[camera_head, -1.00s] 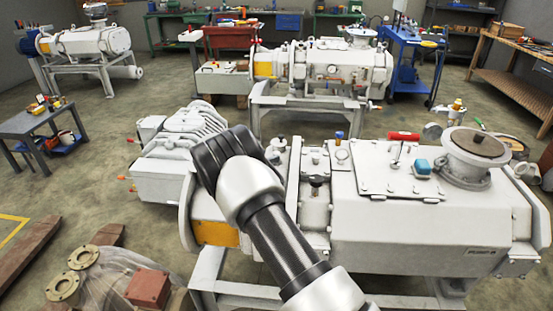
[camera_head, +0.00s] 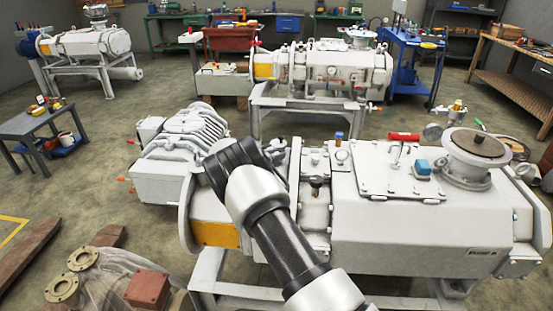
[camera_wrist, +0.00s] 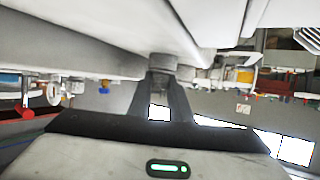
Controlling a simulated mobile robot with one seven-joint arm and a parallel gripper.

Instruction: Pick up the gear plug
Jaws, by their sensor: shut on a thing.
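My gripper (camera_wrist: 163,82) shows in the wrist view, its dark fingers reaching up from the gripper body with the green light. The fingers are shut on a small grey round piece (camera_wrist: 163,62), the gear plug as far as I can tell, close under a large pale machine surface. A second grey round piece is just right of it. Whether the plug is seated in or clear of the machine cannot be told. In the head view my dark wrist is over the left-middle part of the near vacuum pump (camera_head: 420,235) and hides the fingertips and the plug.
A red-handled part (camera_head: 403,137) and a blue-capped part (camera_head: 422,168) stand on the pump's top. A ribbed motor housing (camera_head: 180,150) is left of my wrist. A second pump (camera_head: 325,72) stands behind.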

